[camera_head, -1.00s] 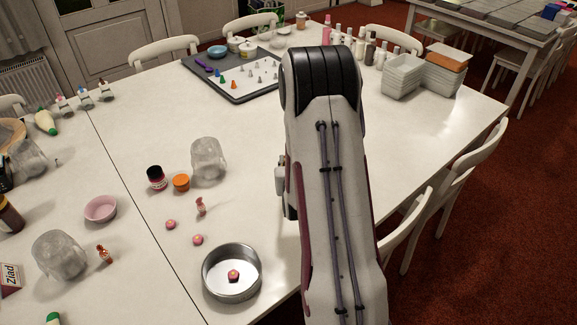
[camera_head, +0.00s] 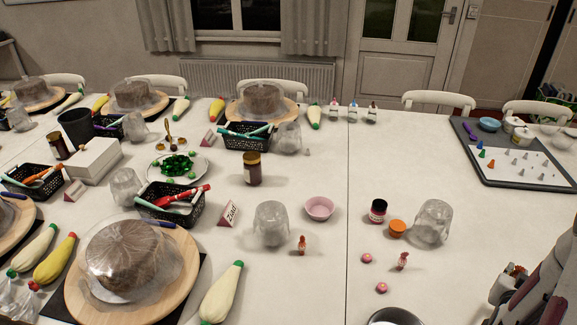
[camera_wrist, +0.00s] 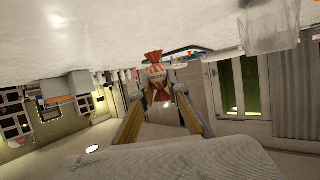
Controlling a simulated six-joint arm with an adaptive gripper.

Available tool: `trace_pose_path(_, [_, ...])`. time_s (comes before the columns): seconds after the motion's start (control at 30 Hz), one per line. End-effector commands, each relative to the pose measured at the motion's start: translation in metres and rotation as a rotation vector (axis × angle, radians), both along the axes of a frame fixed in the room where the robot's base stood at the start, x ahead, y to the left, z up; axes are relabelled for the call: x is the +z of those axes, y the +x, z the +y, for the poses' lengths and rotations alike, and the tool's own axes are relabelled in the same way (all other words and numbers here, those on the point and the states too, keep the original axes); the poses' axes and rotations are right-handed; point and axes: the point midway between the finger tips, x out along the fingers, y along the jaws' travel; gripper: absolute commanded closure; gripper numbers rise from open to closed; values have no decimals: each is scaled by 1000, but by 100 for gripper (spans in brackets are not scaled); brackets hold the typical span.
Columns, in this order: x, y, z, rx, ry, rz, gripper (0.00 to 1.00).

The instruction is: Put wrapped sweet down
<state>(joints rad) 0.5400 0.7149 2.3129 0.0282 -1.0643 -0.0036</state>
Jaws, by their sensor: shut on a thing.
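A wrapped sweet (camera_wrist: 155,76) with red twisted ends and a pale printed band is between the fingertips of my gripper (camera_wrist: 160,88) in the wrist view. My gripper is shut on it. In the head view only part of my arm shows at the lower right edge, and the held sweet cannot be made out there. Two similar wrapped sweets stand on the white table (camera_head: 300,290): one (camera_head: 403,261) near the pink candies and one (camera_head: 301,245) by a clear jar.
Pink candies (camera_head: 381,288), an orange lid (camera_head: 397,229), a dark jar (camera_head: 378,211), clear jars (camera_head: 433,222) and a pink bowl (camera_head: 319,208) stand nearby. A metal tin (camera_head: 395,316) is at the bottom edge. Wrapped cakes (camera_head: 122,257) fill the left. Table between is clear.

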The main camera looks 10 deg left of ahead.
Motion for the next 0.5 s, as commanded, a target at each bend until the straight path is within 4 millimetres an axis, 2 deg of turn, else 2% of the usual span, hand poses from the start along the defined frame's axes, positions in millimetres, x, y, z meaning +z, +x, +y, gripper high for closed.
trace_pose_path(0.27, [0,14,24,45,0,0,94])
trace_pose_path(0.5, [1,40,75,139,0,-1,94])
